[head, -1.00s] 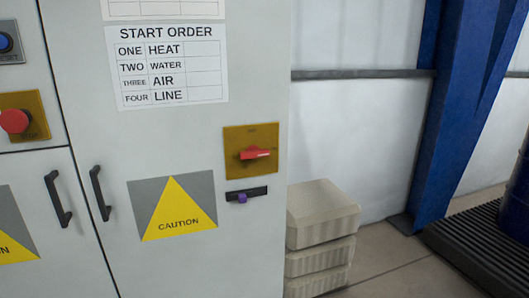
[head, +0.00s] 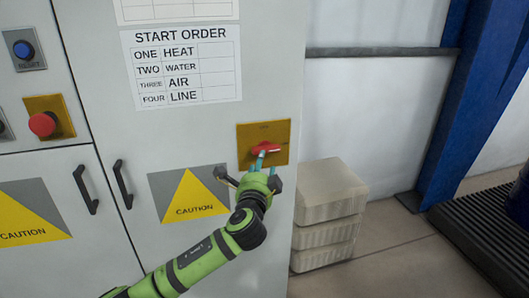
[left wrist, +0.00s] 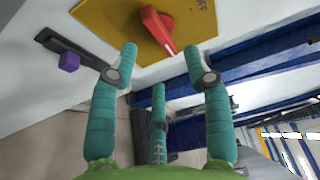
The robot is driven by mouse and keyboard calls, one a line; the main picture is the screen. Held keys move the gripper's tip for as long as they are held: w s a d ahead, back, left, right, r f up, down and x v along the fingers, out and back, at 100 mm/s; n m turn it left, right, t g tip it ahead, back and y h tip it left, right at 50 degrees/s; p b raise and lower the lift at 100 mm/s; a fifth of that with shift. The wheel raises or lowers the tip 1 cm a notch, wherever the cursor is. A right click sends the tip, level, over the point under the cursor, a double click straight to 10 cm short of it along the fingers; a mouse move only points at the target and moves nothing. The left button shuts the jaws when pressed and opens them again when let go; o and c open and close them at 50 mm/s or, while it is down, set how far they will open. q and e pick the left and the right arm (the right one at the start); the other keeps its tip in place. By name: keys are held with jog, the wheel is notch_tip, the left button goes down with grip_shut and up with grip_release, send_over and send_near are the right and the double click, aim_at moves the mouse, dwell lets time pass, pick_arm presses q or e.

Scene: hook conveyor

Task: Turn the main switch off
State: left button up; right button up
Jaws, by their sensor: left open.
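The main switch is a red rotary handle (head: 265,149) on a yellow plate (head: 280,131) on the right of the grey cabinet door. In the left wrist view the red handle (left wrist: 157,30) lies just beyond the fingertips, tilted, on its yellow plate (left wrist: 105,15). My left gripper (head: 264,160) is open in front of the switch, with its teal fingers spread. In the left wrist view my left gripper (left wrist: 160,62) has the handle's end between two upper fingertips, with a third finger below. I cannot tell whether any finger touches it. My right gripper is not in view.
A black slide with a purple knob (left wrist: 69,61) sits beside the plate. A red button (head: 42,124), a blue button (head: 23,49) and black door handles (head: 122,184) are to the left. Stacked pale blocks (head: 330,190) stand right of the cabinet.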

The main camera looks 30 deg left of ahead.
aim_at(266, 148)
pick_arm(q)
jog(key=p+x, duration=0.2)
jog(key=x, duration=0.4)
jog(key=shift+w, duration=0.35)
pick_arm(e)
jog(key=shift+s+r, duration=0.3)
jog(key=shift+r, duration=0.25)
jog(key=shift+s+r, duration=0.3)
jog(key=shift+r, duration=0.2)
pick_arm(q)
jog(key=shift+a+f, duration=0.15)
grip_shut()
